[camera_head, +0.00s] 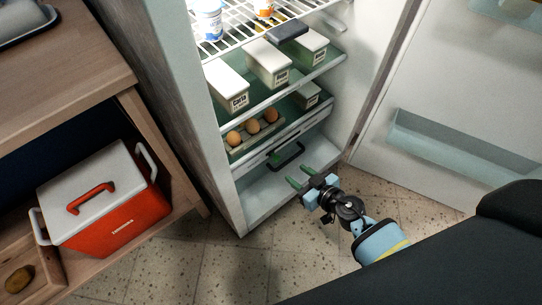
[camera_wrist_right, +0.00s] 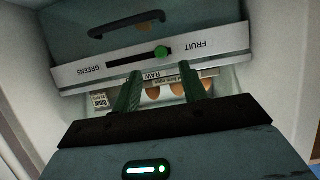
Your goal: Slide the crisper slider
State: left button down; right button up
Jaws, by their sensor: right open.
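The crisper slider, a small round green knob (camera_wrist_right: 162,52), sits on a white strip (camera_wrist_right: 90,68) in the right wrist view. The strip reads upside down, with FRUIT at right and GREENS at left; the knob is near its middle, slightly toward FRUIT. In the head view the crisper's dark handle (camera_head: 286,156) is low in the fridge; the knob is too small to tell there. My right gripper (camera_head: 298,176) is open and empty, in front of the crisper. In the wrist view its green fingertips (camera_wrist_right: 158,80) are just below the knob, apparently apart from it. My left gripper is not in view.
Eggs (camera_head: 253,127) lie in a holder above the crisper, with white boxes (camera_head: 268,62) on the shelf over them. The open fridge door (camera_head: 455,95) stands at right. A red cooler (camera_head: 110,205) sits in a wooden unit at left. Speckled floor lies in front.

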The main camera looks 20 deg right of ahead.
aim_at(278, 159)
jog(key=b+x, duration=0.1)
jog(key=x, duration=0.1)
jog(key=b+x, duration=0.1)
jog(key=x, duration=0.2)
jog(key=b+x, duration=0.1)
jog(key=x, duration=0.1)
jog(key=shift+w+a+r, duration=0.15)
jog(key=shift+w+r, duration=0.05)
jog(key=shift+w, duration=0.15)
jog(key=shift+w+a+f+b, duration=0.1)
jog(key=shift+w+a+b, duration=0.1)
jog(key=shift+w+b, duration=0.3)
jog(key=shift+c, duration=0.4)
grip_shut()
